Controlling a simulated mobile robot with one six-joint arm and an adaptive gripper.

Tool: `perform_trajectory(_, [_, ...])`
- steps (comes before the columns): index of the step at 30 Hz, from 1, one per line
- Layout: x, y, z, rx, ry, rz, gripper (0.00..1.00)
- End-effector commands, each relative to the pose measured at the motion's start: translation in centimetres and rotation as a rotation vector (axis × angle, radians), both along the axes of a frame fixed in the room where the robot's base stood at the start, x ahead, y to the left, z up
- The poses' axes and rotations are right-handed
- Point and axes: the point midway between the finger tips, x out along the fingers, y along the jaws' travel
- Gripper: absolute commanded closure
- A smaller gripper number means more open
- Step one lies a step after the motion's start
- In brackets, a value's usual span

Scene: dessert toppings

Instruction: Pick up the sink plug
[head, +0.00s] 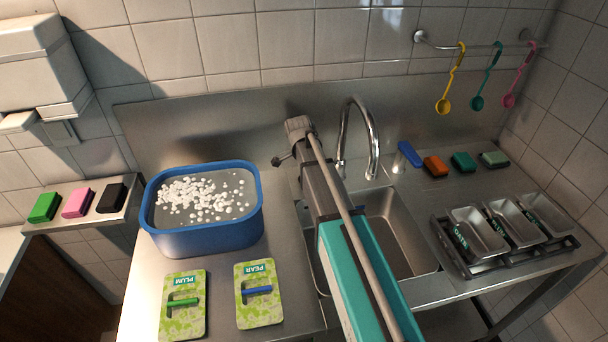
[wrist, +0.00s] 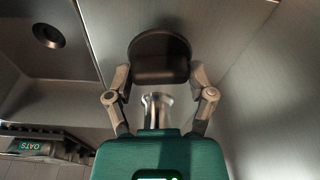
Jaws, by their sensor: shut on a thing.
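The sink plug (wrist: 160,48) is a dark, rounded piece between the fingertips of my gripper (wrist: 160,74) in the wrist view. The fingers press on it from both sides, so my gripper is shut on it. Steel surface shows behind the plug; I cannot tell whether the plug still touches it. The open drain hole (wrist: 48,36) of the sink shows at upper left in the wrist view. In the head view my arm reaches over the sink basin (head: 395,225), and the plug and most of my gripper are hidden.
A curved tap (head: 372,140) stands just right of my arm. A blue tub (head: 205,237) with white pieces in water sits at left, with plum (head: 188,325) and pear (head: 262,312) cards in front. Tins on a rack (head: 478,240) stand at right. Spoons (head: 478,100) hang above.

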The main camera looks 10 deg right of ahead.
Motion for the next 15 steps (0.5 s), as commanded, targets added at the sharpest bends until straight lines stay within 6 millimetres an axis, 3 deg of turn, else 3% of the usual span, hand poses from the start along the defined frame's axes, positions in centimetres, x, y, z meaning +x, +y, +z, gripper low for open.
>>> perform_trajectory(10, [-0.1, 0.0, 3.2, 0.0, 0.0, 0.0, 0.76])
perform_trajectory(15, [-2.1, 0.0, 5.2, 0.0, 0.0, 0.001, 0.76])
